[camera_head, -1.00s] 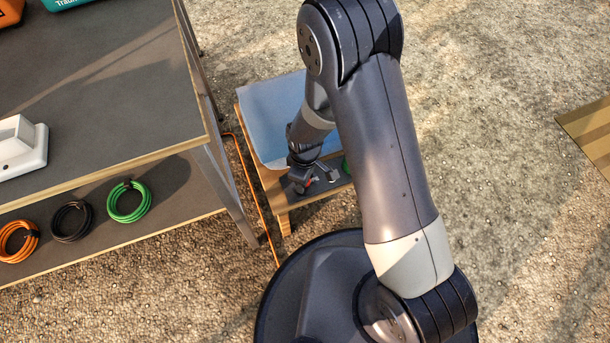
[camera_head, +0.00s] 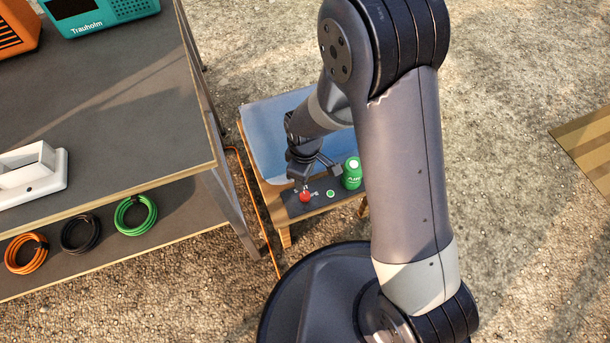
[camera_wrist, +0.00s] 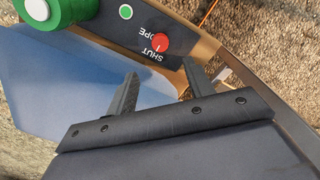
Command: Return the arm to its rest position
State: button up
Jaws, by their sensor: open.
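My arm reaches over a small wooden stand (camera_head: 285,236) and bends down to it. My gripper (camera_head: 319,183) is open and empty above the stand's dark control panel (camera_head: 318,206). In the wrist view its two fingers (camera_wrist: 160,72) stand apart with nothing between them. A red button (camera_head: 305,197) and a small green button (camera_head: 330,194) sit on the panel. In the wrist view the red button (camera_wrist: 160,41) is beyond the fingertips, beside the word SHUT. The other word is partly readable as OPE.
An orange cable (camera_head: 258,215) runs between.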

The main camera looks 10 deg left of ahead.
aim_at(305, 195)
notch_tip(305, 195, down, 11)
jog(key=b, duration=0.4)
dwell(0.4)
jog(key=shift+r, duration=0.1)
